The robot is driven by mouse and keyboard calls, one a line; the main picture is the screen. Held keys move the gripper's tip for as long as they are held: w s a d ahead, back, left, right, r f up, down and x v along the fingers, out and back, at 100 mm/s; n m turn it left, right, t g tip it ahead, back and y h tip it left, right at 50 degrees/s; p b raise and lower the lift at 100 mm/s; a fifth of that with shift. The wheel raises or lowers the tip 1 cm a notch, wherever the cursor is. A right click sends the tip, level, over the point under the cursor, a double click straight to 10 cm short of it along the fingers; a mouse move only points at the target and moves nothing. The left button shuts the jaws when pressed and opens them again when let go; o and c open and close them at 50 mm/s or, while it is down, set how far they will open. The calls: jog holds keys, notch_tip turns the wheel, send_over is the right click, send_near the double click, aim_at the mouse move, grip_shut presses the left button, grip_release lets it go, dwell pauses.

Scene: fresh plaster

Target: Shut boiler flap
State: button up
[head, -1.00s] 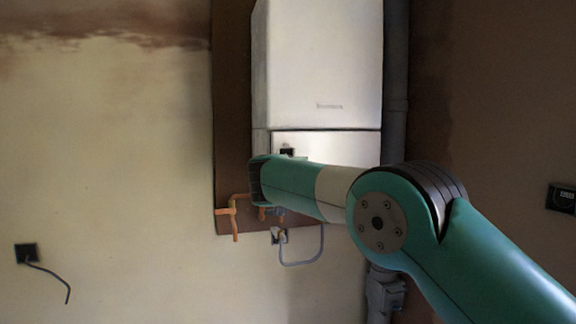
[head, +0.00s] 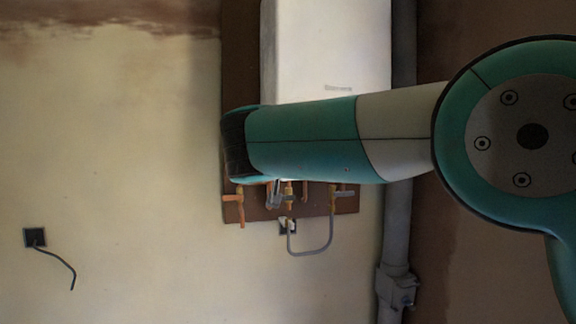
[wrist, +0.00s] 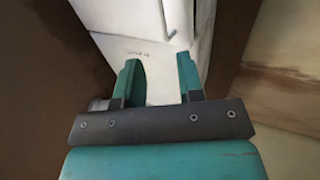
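The white boiler (head: 325,50) hangs on a brown backing board, with a small grey label on its front. My arm crosses in front of its lower part in the head view, so the flap there is hidden. In the wrist view, the boiler's white front (wrist: 130,50) lies beyond my gripper (wrist: 160,78), with the label and a seam showing. I cannot tell how far the flap stands open. My gripper is open, its two green fingers apart with nothing between them. It points at the boiler front; I see no clear contact.
Copper pipes and valves (head: 290,196) stick out below the boiler, with a grey hose loop (head: 329,236) under them. A thick grey pipe (head: 398,220) runs down its right side. A socket with a loose cable (head: 35,237) is on the left wall, which is otherwise bare.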

jog(key=shift+b+v, duration=0.55)
jog(key=shift+v, duration=1.55)
